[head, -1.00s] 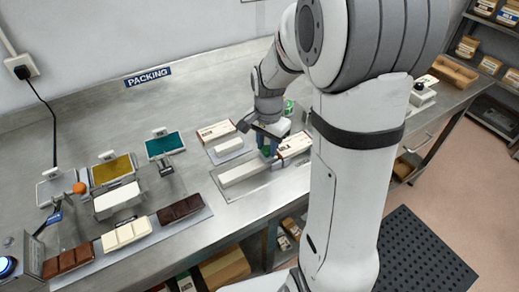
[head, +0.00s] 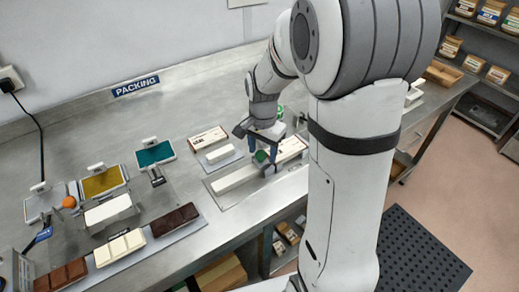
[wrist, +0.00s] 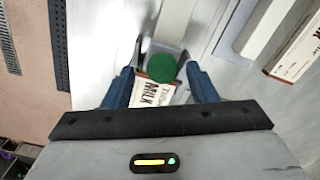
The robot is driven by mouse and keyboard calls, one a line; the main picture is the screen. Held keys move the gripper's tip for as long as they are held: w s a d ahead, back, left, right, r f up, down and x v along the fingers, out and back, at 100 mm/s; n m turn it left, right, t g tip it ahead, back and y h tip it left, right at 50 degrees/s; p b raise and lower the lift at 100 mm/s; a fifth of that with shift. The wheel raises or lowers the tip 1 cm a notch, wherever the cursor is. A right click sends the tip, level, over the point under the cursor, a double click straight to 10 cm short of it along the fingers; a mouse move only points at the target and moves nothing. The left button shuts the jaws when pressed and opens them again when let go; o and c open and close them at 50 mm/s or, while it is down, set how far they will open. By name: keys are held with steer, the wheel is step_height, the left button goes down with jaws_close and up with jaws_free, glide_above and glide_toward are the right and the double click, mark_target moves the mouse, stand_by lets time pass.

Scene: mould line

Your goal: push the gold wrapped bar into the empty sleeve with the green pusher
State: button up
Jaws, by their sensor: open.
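The green pusher (head: 260,157) has a round green knob on a grey body and stands in the metal fixture tray (head: 232,201). In the wrist view the knob (wrist: 162,68) lies between the fingertips. My gripper (head: 267,143) is open above and around the knob; I cannot tell whether a finger touches it. The white sleeve with MILK lettering (head: 290,149) lies at the tray's right end and also shows beneath my gripper in the wrist view (wrist: 157,94). A long white piece (head: 234,179) lies along the tray to the left. I cannot make out a gold wrapped bar.
A lettered carton (head: 208,138) and a small white block (head: 219,154) lie behind the tray. Chocolate slabs (head: 175,219), small coloured panels (head: 104,182) and an orange ball (head: 69,202) stand to the left. Bare bench lies behind them.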

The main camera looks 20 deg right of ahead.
mark_target(263, 153)
step_height(263, 153, up, 8)
steer(key=shift+f, duration=0.1)
stand_by(0.4)
